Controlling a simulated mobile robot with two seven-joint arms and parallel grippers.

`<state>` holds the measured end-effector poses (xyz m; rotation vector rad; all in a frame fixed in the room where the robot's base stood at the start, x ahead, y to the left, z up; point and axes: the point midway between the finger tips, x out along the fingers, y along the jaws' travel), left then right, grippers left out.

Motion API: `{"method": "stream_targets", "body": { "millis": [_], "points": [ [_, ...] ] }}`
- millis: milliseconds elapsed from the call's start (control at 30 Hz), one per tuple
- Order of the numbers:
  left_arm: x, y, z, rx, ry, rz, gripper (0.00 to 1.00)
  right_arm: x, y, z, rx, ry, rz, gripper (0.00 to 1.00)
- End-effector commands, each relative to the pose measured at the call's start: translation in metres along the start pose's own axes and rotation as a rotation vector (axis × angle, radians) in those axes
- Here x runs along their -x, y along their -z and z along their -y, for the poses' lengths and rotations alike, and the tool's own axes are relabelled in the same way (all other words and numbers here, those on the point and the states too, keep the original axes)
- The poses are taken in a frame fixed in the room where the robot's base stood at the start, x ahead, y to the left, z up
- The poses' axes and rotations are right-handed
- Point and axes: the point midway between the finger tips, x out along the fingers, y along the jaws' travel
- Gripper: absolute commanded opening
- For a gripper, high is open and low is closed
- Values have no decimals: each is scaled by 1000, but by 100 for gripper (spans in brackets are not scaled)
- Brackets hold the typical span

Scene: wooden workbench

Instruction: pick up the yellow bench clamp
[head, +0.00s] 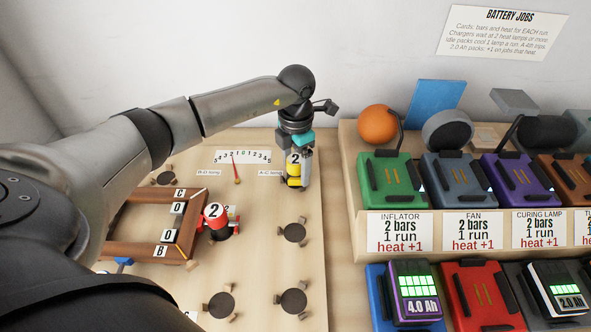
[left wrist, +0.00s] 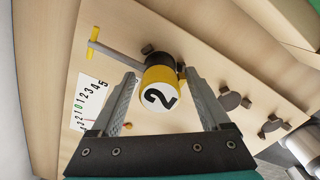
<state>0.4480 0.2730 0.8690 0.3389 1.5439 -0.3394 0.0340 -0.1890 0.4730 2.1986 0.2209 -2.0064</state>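The yellow bench clamp (head: 293,170) stands on the wooden board below my left gripper (head: 296,183), its white top marked 2. In the left wrist view, the clamp (left wrist: 160,76) shows its yellow and black body, with a grey bar and yellow cross handle reaching to the upper left. The fingers of my left gripper (left wrist: 161,78) are apart, one on each side of the clamp's body. A gap shows between the left finger and the clamp; whether the right finger touches it I cannot tell. My right gripper is not in view.
A red clamp (head: 215,214), also marked 2, sits at the wooden frame (head: 130,245). Dark round pads (head: 294,233) lie in front on the board. A scale card (head: 243,157) is left of the yellow clamp. A shelf of chargers (head: 384,180) stands to the right.

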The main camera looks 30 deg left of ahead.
Motion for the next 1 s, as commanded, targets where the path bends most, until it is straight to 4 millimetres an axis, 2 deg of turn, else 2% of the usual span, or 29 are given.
{"method": "stream_targets", "body": {
  "millis": [67, 667, 1000],
  "points": [
    [0, 0, 0, 0, 0, 0, 70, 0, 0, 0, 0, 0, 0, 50],
    [0, 0, 0, 1, 0, 0, 2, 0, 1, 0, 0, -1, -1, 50],
    [1, 0, 0, 1, -1, 2, 0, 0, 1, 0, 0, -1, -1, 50]
  ]
}}
